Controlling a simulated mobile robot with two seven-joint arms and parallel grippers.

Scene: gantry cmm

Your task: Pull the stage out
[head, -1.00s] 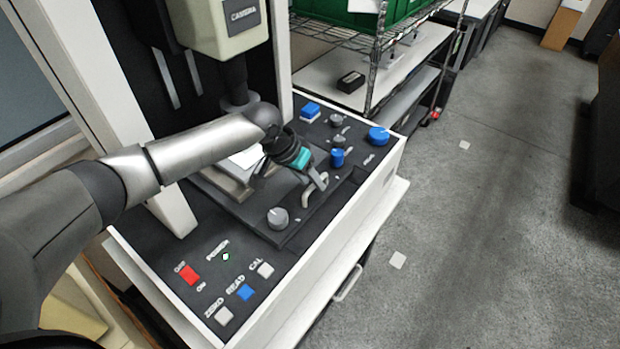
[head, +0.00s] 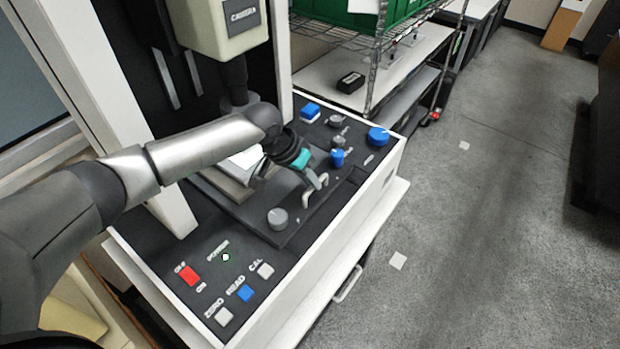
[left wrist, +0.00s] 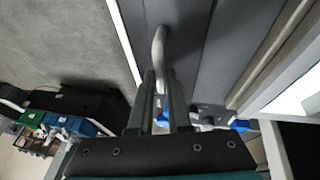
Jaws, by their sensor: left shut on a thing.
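The stage is a dark flat plate (head: 300,222) set in the top of the white-sided machine. A pale bent handle (head: 310,197) stands near its front edge, and it also shows in the left wrist view (left wrist: 159,48). My left gripper (head: 316,181) is shut on the handle. In the left wrist view its two fingers (left wrist: 161,88) lie close on either side of the handle's end. My forearm and wrist hide part of the stage's back. My right gripper is in neither view.
A grey knob (head: 278,218) sits beside the handle. Blue knobs (head: 378,136) stand to the right, and red, blue and white buttons (head: 245,292) lie at the front left.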

